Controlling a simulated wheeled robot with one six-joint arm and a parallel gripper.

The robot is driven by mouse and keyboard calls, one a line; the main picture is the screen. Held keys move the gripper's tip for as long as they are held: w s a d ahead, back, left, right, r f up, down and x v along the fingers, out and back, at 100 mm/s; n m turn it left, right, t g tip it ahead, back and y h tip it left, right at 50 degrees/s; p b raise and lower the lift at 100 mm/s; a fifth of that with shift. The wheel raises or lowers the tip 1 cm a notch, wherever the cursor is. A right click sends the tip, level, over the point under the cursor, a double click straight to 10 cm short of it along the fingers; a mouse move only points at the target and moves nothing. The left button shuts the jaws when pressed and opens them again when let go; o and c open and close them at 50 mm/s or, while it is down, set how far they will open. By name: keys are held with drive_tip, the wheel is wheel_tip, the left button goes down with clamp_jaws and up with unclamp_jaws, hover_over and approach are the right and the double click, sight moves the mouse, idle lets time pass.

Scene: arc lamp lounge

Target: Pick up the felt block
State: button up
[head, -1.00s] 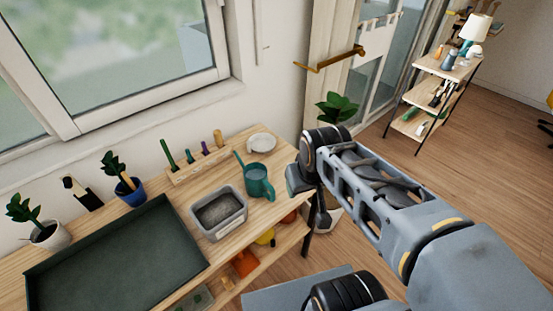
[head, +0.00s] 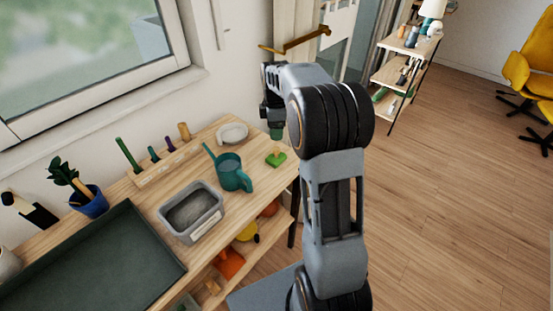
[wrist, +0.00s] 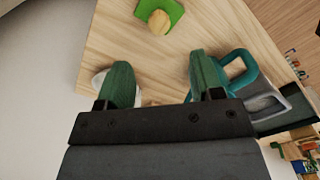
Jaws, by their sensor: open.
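The felt block (head: 276,158) is a small flat green piece with a wooden knob on top. It lies on the wooden bench near its right end, right of the teal watering can. In the wrist view the block (wrist: 172,10) shows at the top edge, knob facing me, partly cut off by the frame. My gripper (wrist: 161,62) is open with green fingertips and nothing between them; bare bench top shows through the gap. The block lies beyond the fingertips. In the head view my gripper (head: 277,134) hangs above and behind the block, its fingers mostly hidden by my arm.
The teal watering can (head: 229,175) and white dish (head: 232,133) stand close to the block. A grey tub (head: 190,215), dark tray (head: 95,262) and tool rack (head: 167,166) are further left. The bench's right edge is close to the block.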

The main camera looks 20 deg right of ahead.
sight(276, 148)
wheel_tip(276, 148, down, 10)
drive_tip(key=shift+d+r, duration=0.1)
idle(0.5)
drive_tip(key=c, duration=1)
